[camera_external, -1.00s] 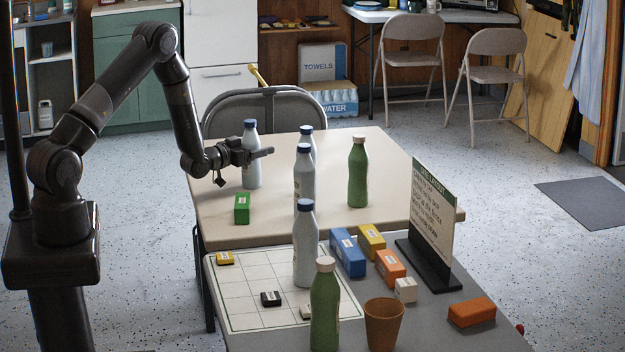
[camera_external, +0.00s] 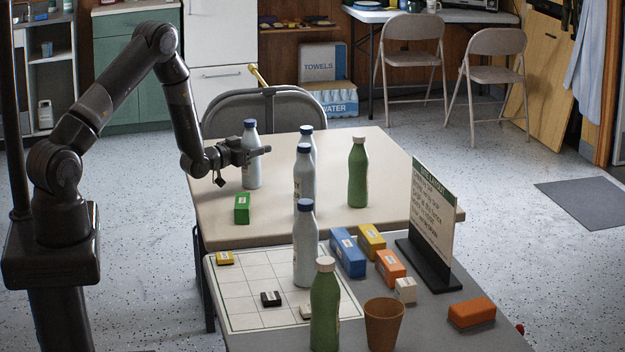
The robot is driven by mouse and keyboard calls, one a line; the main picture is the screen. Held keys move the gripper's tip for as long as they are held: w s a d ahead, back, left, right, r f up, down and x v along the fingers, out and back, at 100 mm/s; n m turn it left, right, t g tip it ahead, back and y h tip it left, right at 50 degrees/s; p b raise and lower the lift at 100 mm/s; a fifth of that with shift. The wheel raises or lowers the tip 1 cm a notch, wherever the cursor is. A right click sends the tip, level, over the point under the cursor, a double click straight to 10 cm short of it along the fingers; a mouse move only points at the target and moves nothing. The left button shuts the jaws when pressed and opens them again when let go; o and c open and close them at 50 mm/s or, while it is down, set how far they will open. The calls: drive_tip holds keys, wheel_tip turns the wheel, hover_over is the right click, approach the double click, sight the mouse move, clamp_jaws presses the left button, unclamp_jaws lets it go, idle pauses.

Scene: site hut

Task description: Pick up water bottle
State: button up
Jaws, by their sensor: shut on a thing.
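A white bottle with a dark blue cap (camera_external: 252,174) stands upright at the left back of the beige table (camera_external: 405,195). My gripper (camera_external: 254,152) is at its upper body and shut on it; the arm reaches in from the left. The bottle's base appears to be at the tabletop. Two more white, blue-capped bottles (camera_external: 304,182) stand in the table's middle, one partly hidden behind the other. Another white bottle (camera_external: 306,255) stands on the nearer grey table. Green bottles with pale caps stand on the beige table (camera_external: 358,178) and the grey table (camera_external: 325,312).
A green box (camera_external: 242,209) lies in front of the held bottle. The grey table carries a white grid sheet (camera_external: 240,290), a blue box (camera_external: 348,254), a brown cup (camera_external: 384,322) and a sign (camera_external: 432,215). A folding chair (camera_external: 225,112) stands behind the beige table.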

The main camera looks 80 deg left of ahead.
sight(256, 132)
drive_tip(key=shift+r, duration=0.15)
drive_tip(key=shift+r, duration=0.55)
drive_tip(key=r, duration=0.3)
drive_tip(key=shift+d+r, duration=0.2)
drive_tip(key=shift+d, duration=0.2)
drive_tip(key=d+r, duration=0.6)
drive_tip(key=d, duration=0.5)
drive_tip(key=shift+w+r, duration=0.15)
drive_tip(key=shift+w, duration=0.05)
